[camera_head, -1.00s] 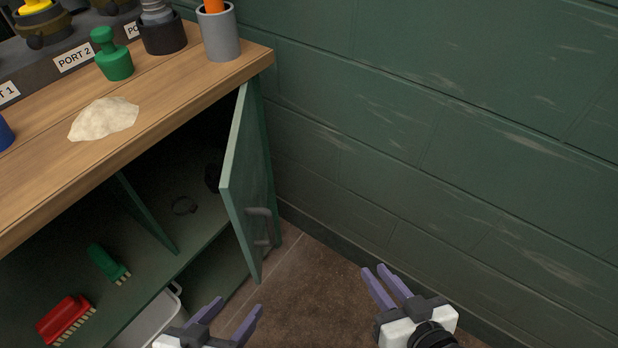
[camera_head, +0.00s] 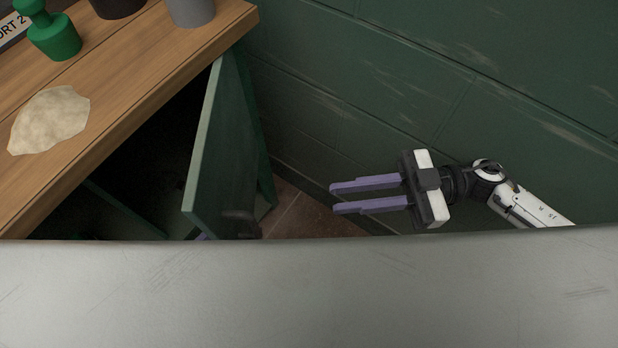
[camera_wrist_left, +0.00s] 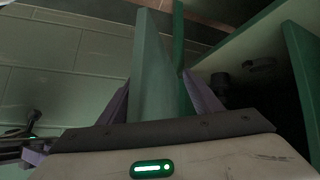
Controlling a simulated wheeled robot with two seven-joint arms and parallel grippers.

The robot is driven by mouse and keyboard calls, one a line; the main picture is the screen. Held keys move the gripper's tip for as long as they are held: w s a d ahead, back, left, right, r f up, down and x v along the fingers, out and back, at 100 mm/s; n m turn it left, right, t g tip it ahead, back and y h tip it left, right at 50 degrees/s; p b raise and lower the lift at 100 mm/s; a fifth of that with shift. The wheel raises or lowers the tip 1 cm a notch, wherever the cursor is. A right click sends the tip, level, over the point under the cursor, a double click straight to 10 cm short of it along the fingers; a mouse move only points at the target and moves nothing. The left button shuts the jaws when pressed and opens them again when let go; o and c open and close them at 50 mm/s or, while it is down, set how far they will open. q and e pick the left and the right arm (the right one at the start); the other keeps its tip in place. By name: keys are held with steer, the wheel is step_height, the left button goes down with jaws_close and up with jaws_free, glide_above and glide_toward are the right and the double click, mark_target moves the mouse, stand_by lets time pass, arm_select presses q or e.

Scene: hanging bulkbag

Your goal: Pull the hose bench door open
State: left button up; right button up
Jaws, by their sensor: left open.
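The green hose bench door (camera_head: 222,160) stands ajar at the right end of the bench, with dark space behind it. Its handle (camera_head: 240,222) is partly visible low on the outer face. In the left wrist view the door (camera_wrist_left: 155,60) rises between the two purple fingers of my left gripper (camera_wrist_left: 160,88), which is open around its edge. In the head view my left gripper is almost wholly hidden, with only a sliver of purple below the door. My right gripper (camera_head: 336,198) is open and empty, to the right of the door and apart from it, fingers pointing left.
The wooden bench top (camera_head: 150,75) carries a pale powder heap (camera_head: 50,118), a green stamp-like piece (camera_head: 52,38) and a grey cup (camera_head: 190,10). A green block wall (camera_head: 400,80) runs behind my right gripper. A near grey surface hides the lower head view.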

steer(key=a, duration=0.7)
steer(key=shift+s, duration=0.45)
jaws_close()
steer(key=shift+c, duration=2.1)
jaws_free()
steer(key=o, duration=0.4)
steer(key=shift+d, duration=0.1)
steer(key=shift+w+d, duration=0.2)
steer(key=shift+d, duration=1.8)
steer(key=shift+w+d, duration=0.15)
steer(key=shift+d, duration=1.8)
